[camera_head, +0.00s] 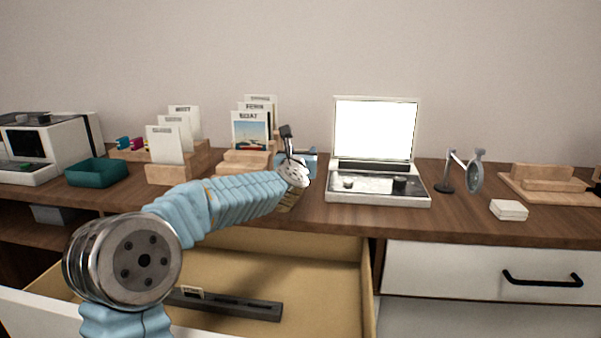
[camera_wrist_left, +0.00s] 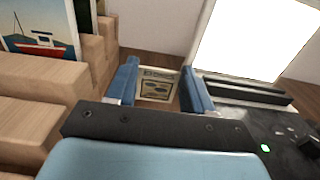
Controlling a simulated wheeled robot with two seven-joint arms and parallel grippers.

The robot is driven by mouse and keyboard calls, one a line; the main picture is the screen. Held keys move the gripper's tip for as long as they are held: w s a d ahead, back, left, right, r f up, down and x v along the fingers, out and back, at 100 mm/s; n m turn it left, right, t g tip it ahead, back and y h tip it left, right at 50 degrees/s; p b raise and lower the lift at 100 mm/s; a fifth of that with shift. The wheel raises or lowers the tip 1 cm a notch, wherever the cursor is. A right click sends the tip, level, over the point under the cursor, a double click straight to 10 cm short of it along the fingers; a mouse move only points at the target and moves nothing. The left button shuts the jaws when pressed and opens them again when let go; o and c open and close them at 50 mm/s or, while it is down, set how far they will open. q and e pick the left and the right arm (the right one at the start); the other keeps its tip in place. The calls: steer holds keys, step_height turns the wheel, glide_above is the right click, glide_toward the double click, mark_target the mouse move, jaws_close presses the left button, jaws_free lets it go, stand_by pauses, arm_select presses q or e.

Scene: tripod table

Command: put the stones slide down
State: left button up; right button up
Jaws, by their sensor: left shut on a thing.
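My left gripper (camera_head: 297,165) is over the table between the wooden card racks and the light box. In the left wrist view the blue fingers of my left gripper (camera_wrist_left: 160,88) stand on either side of a small cream-framed slide (camera_wrist_left: 157,84) and are shut on it. The slide has a dark picture with pale rounded shapes and a small label too blurred to read surely. In the head view the slide is hidden or too small to tell behind my wrist. My right gripper does not show.
The light box (camera_head: 378,188) with a lit white screen (camera_head: 374,129) stands right of my gripper. Card racks (camera_head: 168,173) and a teal tray (camera_head: 96,172) are left. The open drawer (camera_head: 330,275) holds a dark slotted rail (camera_head: 232,305). A magnifier (camera_head: 476,170) stands right.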

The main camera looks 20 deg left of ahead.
arm_select(q)
steer(key=shift+w+a+f, duration=0.15)
steer(key=shift+a+f, duration=0.1)
steer(key=f, duration=0.2)
steer(key=f+b, duration=0.1)
steer(key=shift+w+a+f, duration=0.25)
steer(key=shift+a, duration=0.05)
steer(key=shift+f, duration=0.2)
steer(key=shift+f+b, duration=0.25)
steer(key=shift+b, duration=0.05)
steer(key=o, duration=1)
steer(key=shift+r, duration=0.1)
